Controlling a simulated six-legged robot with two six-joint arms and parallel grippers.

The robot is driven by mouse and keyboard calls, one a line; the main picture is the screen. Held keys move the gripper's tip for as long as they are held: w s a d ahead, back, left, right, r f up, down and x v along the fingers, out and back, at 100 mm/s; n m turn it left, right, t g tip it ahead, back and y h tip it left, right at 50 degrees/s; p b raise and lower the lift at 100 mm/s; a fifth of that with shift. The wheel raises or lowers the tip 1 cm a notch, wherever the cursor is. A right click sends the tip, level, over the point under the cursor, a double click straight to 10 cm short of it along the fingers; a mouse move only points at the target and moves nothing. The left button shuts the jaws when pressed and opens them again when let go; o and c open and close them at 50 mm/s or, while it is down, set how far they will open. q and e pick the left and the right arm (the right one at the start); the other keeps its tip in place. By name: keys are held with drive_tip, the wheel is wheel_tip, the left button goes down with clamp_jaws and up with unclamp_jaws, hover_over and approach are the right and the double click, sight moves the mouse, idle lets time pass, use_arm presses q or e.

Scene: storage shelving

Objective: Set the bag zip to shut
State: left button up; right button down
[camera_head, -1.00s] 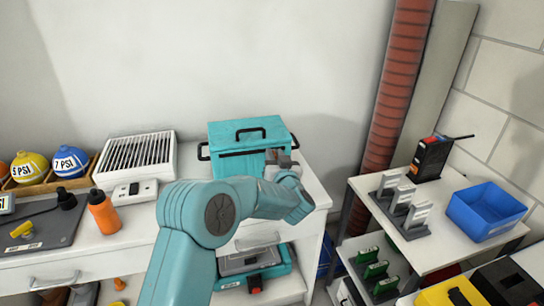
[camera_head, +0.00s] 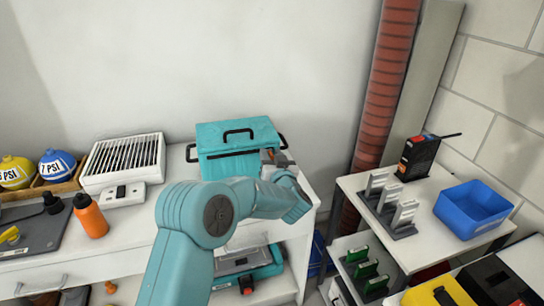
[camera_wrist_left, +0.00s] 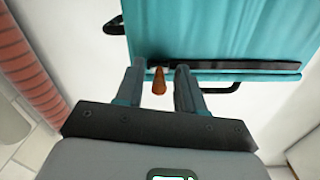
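The teal bag (camera_head: 222,138) stands on the white counter with black handles on its top and sides. A dark zip track (camera_wrist_left: 255,66) runs along its front in the left wrist view. The orange zip pull (camera_wrist_left: 159,82) sits at one end of the track, between the two fingers of my left gripper (camera_wrist_left: 160,88). The fingers are apart, with a gap on each side of the pull. In the head view my left gripper (camera_head: 275,160) is at the bag's front right corner. My right gripper is in neither view.
A white vented box (camera_head: 122,158) and an orange bottle (camera_head: 90,216) stand left of the bag. A white shelf unit with a blue bin (camera_head: 473,210) is at the right. A red ribbed pipe (camera_head: 385,90) rises behind. My left arm covers part of the counter front.

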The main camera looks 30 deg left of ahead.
use_arm(q)
drive_tip(key=shift+s+d, duration=0.1)
drive_tip(key=v, duration=1.6)
